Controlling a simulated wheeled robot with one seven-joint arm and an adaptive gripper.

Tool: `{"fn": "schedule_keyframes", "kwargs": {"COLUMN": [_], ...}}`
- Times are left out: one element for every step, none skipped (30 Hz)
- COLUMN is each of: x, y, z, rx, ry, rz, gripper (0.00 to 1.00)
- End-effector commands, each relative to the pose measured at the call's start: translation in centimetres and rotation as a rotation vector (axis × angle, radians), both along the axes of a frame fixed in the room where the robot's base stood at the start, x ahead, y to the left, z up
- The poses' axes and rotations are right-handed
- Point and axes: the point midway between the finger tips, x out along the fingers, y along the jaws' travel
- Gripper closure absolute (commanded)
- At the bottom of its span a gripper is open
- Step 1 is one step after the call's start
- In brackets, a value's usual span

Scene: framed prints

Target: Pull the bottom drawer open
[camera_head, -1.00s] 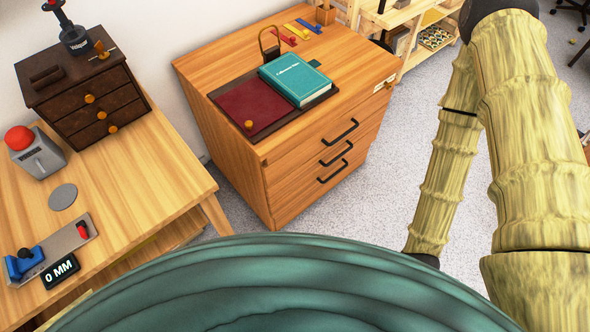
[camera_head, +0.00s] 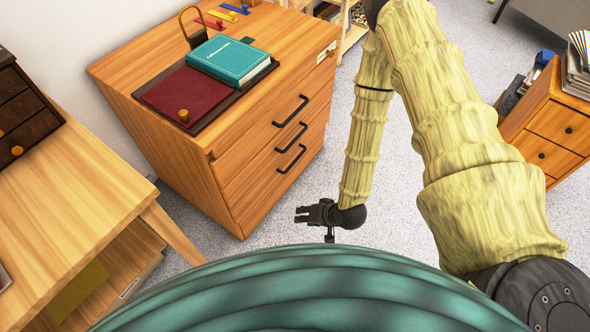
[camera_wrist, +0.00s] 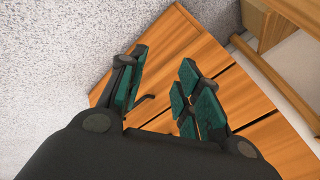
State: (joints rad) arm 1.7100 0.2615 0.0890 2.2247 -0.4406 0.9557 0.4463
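The wooden cabinet (camera_head: 170,140) has a stack of drawers, all shut, with three black bar handles. The bottom drawer (camera_head: 262,197) is closed, and its handle (camera_head: 291,159) is the lowest. My gripper (camera_head: 300,214) is low over the floor, in front and to the right of the cabinet's lower front, apart from the handle. In the wrist view my gripper (camera_wrist: 163,68) is open, its green-padded fingers spread with nothing between them. The cabinet front (camera_wrist: 180,40) lies beyond, with part of a dark handle (camera_wrist: 146,98) visible; I cannot tell which one.
A teal book (camera_head: 230,60) and a dark red panel (camera_head: 182,98) are on the cabinet top. A wooden table (camera_head: 75,180) stands at the left. Another drawer cabinet (camera_head: 550,125) stands at the right. Carpet floor (camera_head: 330,140) in front of the drawers is clear.

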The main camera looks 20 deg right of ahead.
Motion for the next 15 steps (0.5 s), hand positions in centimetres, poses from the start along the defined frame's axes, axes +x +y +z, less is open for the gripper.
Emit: {"fn": "schedule_keyframes", "kwargs": {"x": [1.4, 2.3, 3.4, 4.2, 5.0, 6.0, 6.8, 7.5, 8.5, 9.2, 9.9, 10.9, 11.5, 12.2, 13.1], "y": [0.0, 0.1, 0.2, 0.2, 0.2, 0.2, 0.1, 0.1, -0.1, -0.2, -0.3, -0.5, -0.6, -0.8, -1.1], "z": [-2.3, -2.8, -3.5, -4.0, -4.4, -5.0, -5.5, -5.9, -6.5, -6.8, -7.2, -7.7, -8.1, -8.4, -8.8], "rx": [0.036, 0.061, 0.093, 0.118, 0.143, 0.176, 0.202, 0.227, 0.26, 0.286, 0.312, 0.347, 0.372, 0.398, 0.433], "ry": [-0.029, -0.049, -0.072, -0.089, -0.107, -0.129, -0.147, -0.162, -0.185, -0.2, -0.216, -0.237, -0.252, -0.269, -0.289], "rz": [-0.023, -0.037, -0.055, -0.068, -0.082, -0.097, -0.11, -0.122, -0.136, -0.147, -0.156, -0.17, -0.179, -0.187, -0.199], "gripper": [0.66, 0.66, 0.66, 0.66, 0.66, 0.66, 0.66, 0.66, 0.66, 0.66, 0.66, 0.66, 0.66, 0.66, 0.66]}}
